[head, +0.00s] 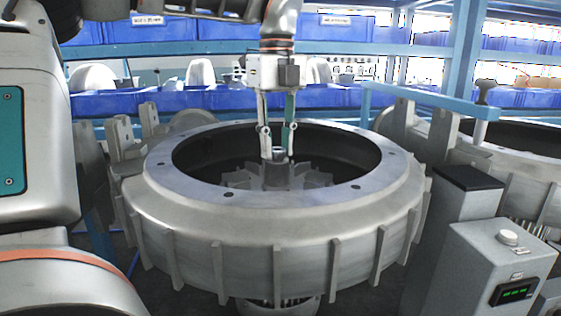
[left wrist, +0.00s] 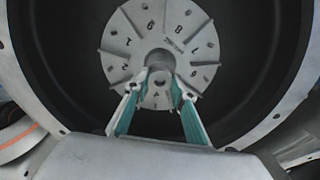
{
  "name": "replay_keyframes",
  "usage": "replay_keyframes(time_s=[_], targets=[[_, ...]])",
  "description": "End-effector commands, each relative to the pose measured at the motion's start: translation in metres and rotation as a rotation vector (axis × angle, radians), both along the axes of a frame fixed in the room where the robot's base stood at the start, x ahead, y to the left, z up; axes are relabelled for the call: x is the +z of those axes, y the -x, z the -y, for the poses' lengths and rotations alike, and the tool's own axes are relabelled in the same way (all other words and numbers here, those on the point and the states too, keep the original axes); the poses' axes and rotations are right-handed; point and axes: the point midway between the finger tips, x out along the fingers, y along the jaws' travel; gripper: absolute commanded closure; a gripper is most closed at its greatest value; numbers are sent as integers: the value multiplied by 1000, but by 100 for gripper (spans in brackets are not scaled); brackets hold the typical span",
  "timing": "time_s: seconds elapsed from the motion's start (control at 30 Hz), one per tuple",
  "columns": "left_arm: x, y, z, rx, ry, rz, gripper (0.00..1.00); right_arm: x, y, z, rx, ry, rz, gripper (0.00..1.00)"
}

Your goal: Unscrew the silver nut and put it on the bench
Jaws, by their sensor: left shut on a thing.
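The blower housing (head: 190,205) is a large grey ribbed ring, open at the top. Inside it is a finned impeller (head: 243,178), whose numbered face shows in the left wrist view (left wrist: 118,62). My left gripper (head: 278,152) points straight down over the middle of the housing. Its fingers are shut on the silver nut (head: 280,152) at the impeller's hub. In the left wrist view the fingertips (left wrist: 158,84) lie on either side of the hub. The fingers partly hide the nut, and I cannot tell whether it still touches the thread. My right gripper is not in view.
A grey control box (head: 490,262) with a white knob and green display stands at the front right. A second housing (head: 525,160) is at the right, beside a blue rail (head: 430,101). Blue shelves with bins (head: 215,103) fill the back.

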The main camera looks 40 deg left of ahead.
Motion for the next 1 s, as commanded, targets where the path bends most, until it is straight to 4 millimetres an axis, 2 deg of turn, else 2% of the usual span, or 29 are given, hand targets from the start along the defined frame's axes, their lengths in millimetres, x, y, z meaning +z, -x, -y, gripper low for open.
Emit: replay_keyframes(time_s=[0.1, 0.47, 0.8, 1.0], targets=[[-2, -2, 0, 120, -1, 2, 99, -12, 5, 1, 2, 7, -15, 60], [-4, -3, 0, 542, -1, -1, 99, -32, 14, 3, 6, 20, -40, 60], [-5, -3, 0, 1014, -3, -4, 99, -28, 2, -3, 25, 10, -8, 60], [-1, -1, 0, 1194, -3, -2, 99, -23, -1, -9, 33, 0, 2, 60]])
